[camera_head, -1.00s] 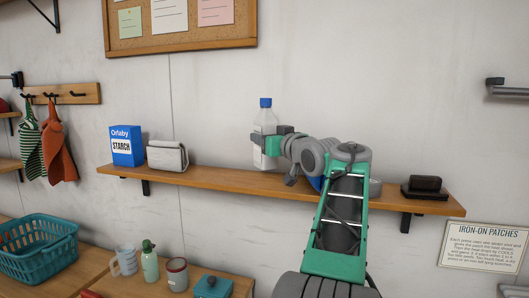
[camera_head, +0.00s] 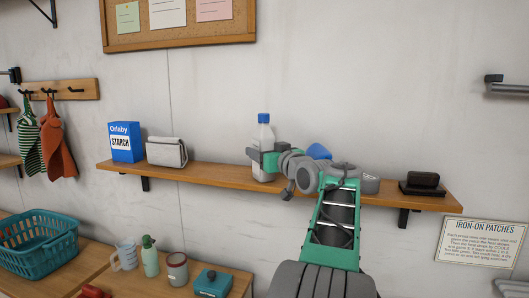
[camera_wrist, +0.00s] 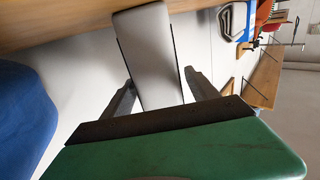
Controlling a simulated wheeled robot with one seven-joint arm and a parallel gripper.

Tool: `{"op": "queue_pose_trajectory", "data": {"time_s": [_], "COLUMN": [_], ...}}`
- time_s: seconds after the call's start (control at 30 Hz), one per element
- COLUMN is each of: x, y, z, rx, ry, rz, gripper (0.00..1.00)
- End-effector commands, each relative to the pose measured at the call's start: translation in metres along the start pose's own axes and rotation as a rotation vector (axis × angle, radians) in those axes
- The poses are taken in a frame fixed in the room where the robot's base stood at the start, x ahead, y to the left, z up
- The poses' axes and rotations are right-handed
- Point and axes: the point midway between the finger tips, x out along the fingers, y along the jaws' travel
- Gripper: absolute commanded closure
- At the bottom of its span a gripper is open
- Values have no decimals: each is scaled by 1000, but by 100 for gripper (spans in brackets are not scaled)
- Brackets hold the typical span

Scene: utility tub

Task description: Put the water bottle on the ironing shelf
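The water bottle (camera_head: 265,134), pale and clear with a blue cap, stands upright at the ironing shelf (camera_head: 215,178), a long wooden wall shelf. My gripper (camera_head: 262,160) is around the bottle's middle and shut on it. The bottle's base appears at the level of the shelf top; I cannot tell whether it touches. In the wrist view, a pale long shape, likely the bottle (camera_wrist: 148,50), lies between my fingers with the wooden shelf edge beyond it. My gripper and wrist hide part of the bottle.
A blue starch box (camera_head: 127,142) and a grey pouch (camera_head: 166,152) stand left on the shelf. A dark brush-like block (camera_head: 422,184) sits at its right end. A blue thing (camera_head: 318,151) is partly hidden behind my arm. Shelf space between pouch and bottle is clear.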

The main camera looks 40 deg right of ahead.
Motion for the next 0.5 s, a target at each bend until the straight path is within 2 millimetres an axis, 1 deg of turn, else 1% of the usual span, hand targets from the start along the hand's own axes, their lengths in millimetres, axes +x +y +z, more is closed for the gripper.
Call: {"op": "queue_pose_trajectory", "data": {"time_s": [0.17, 0.3, 0.37, 0.47, 0.5], "x": [0, -2, -11, -34, -45], "y": [0, 0, 1, 1, 2], "z": [0, -4, -1, 1, 1], "rx": [0, 0, -2, -3, -2], "ry": [0, 0, 2, 2, 2], "rz": [0, 1, 4, 4, 6], "gripper": [31, 31, 31, 31, 31]}}
